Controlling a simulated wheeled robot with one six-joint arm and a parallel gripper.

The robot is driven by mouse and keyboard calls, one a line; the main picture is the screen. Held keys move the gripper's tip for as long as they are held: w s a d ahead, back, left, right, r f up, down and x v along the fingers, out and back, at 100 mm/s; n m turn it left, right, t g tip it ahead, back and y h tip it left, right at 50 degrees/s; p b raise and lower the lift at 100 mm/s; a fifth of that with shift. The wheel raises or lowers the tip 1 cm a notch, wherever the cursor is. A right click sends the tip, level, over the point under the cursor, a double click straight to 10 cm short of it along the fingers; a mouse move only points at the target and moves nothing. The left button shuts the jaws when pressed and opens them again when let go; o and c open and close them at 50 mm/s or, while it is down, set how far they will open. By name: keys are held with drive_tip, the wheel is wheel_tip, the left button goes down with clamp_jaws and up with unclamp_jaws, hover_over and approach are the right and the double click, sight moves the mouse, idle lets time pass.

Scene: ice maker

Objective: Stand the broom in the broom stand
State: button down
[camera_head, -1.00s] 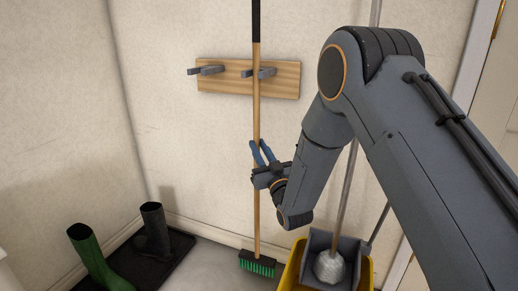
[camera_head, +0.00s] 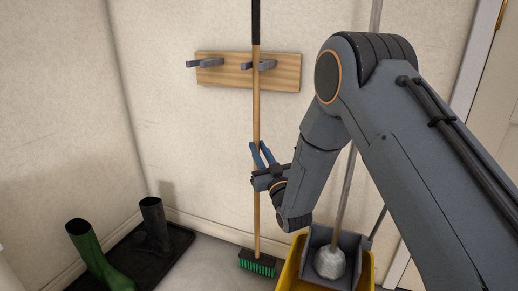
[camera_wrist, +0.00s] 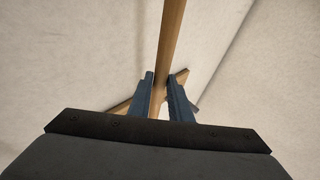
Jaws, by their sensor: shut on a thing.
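The broom (camera_head: 256,104) has a wooden handle with a black grip at the top and a head with green bristles. It stands upright close to the wall, its head (camera_head: 257,263) at the floor. The broom stand is a wooden wall board (camera_head: 223,72) with grey hook prongs; the handle passes in front of it at the right prongs (camera_head: 258,66). I cannot tell whether the handle is between those prongs. My gripper (camera_head: 259,153) is shut on the handle below the board. In the wrist view the blue fingers (camera_wrist: 161,95) sit on both sides of the handle (camera_wrist: 170,38).
A yellow mop bucket (camera_head: 290,272) with a mop (camera_head: 330,262) stands right of the broom head. A green boot (camera_head: 92,255) and a dark boot (camera_head: 154,226) stand on a black tray (camera_head: 185,237) at the left. The left prongs (camera_head: 205,62) are empty.

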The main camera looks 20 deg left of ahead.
drive_tip(key=shift+f, duration=0.15)
drive_tip(key=c, duration=1.5)
unclamp_jaws()
drive_tip(key=shift+c, duration=0.2)
drive_tip(key=shift+f, duration=0.15)
drive_tip(key=p+v, duration=0.1)
drive_tip(key=v, duration=0.6)
drive_tip(key=shift+s+d+p, duration=0.3)
drive_tip(key=shift+p, duration=0.1)
drive_tip(key=s+p, duration=0.4)
drive_tip(key=s, duration=0.6)
drive_tip(key=shift+a, duration=0.4)
drive_tip(key=shift+w, duration=0.1)
